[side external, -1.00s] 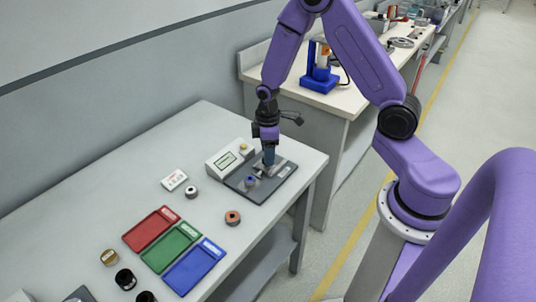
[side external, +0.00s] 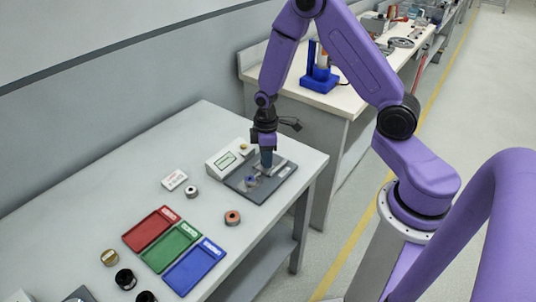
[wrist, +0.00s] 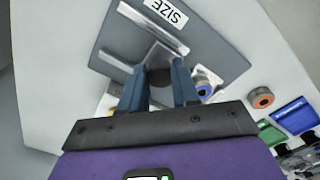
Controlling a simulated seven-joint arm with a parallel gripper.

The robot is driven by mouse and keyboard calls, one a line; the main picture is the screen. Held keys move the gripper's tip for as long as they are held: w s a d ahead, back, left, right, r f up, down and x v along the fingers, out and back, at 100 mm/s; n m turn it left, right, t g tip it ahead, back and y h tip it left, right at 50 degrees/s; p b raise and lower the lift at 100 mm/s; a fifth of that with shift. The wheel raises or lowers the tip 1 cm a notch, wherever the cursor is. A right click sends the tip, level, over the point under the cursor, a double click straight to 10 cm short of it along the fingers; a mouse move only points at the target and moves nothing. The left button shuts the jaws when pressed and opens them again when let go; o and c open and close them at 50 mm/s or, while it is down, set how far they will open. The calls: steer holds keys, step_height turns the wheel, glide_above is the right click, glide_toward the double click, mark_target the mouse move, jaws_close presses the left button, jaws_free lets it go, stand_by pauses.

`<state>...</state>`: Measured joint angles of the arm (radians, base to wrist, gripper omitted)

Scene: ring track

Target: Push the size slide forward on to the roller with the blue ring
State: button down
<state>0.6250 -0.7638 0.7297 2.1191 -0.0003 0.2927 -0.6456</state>
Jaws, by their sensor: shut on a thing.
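The size station is a dark grey plate with a SIZE label (wrist: 166,12) in the wrist view. My gripper (side external: 267,165) is low over this plate (side external: 278,190). Its blue-grey fingers are shut on the dark round knob of the size slide (wrist: 159,75), between the rails. The ring with the blue centre (side external: 251,181) sits at the plate's left part, just left of the fingers. The blue ring also shows in the wrist view (wrist: 207,80), close beside one finger. The roller under it is mostly hidden, and I cannot tell if the slide touches it.
A grey box with a display (side external: 226,160) stands behind the plate. Red (side external: 151,229), green (side external: 171,247) and blue (side external: 194,266) trays lie toward the front left.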

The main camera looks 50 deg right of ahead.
steer(key=shift+a, duration=0.75)
steer(key=c, duration=0.8)
jaws_free()
steer(key=shift+r, duration=0.1)
step_height(320, 180, up, 17)
steer(key=shift+r, duration=0.1)
steer(key=s+a+r+n, duration=0.2)
steer(key=s+a, duration=0.5)
steer(key=s, duration=0.3)
steer(key=shift+n, duration=0.8)
steer(key=s, duration=1.6)
steer(key=shift+a+r, duration=0.15)
steer(key=shift+r, duration=0.15)
